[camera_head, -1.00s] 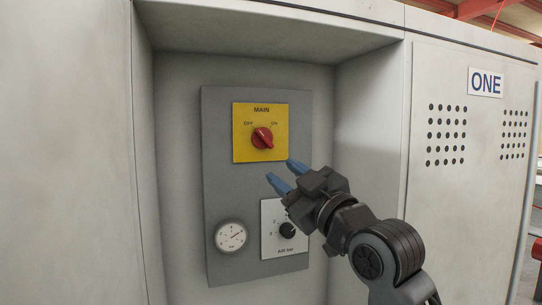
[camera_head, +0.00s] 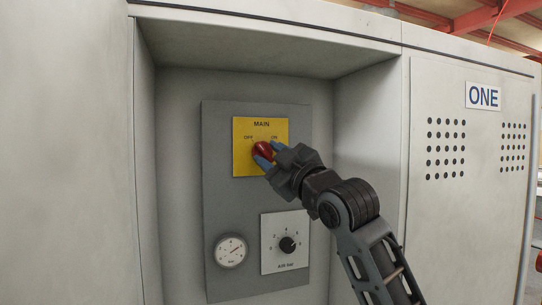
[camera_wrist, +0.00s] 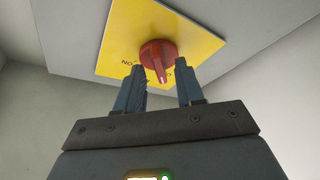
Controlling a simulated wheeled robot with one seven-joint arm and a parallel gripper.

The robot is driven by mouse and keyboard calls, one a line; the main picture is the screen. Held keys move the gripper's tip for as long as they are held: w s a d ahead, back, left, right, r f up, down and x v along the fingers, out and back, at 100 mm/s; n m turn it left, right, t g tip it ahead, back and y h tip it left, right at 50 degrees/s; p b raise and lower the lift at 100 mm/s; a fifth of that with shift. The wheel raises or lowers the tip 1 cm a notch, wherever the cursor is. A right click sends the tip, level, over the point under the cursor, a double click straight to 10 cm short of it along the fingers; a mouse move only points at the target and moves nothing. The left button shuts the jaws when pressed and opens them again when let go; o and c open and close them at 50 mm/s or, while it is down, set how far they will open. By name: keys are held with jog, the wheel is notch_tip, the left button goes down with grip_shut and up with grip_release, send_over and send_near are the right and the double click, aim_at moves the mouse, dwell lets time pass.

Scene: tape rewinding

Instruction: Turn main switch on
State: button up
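The red main switch knob (camera_head: 263,151) sits on a yellow plate (camera_head: 244,165) marked MAIN, with OFF at upper left and ON at upper right. In the wrist view the knob (camera_wrist: 156,52) shows its raised bar pointing down the picture, between my fingers. My gripper (camera_head: 270,153) is at the knob, its blue fingers on either side of it. In the wrist view my gripper (camera_wrist: 160,74) is open, with visible space beside the bar. I cannot tell whether a finger touches the knob. The fingers partly cover the knob in the head view.
The grey panel (camera_head: 222,190) is set in a recess of the light cabinet. Below the switch are a round gauge (camera_head: 231,251) and a black air dial (camera_head: 288,245). The recess has a side wall (camera_head: 365,130) on the right and an overhang (camera_head: 260,42) above.

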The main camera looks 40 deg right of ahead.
grip_shut()
dwell(0.4)
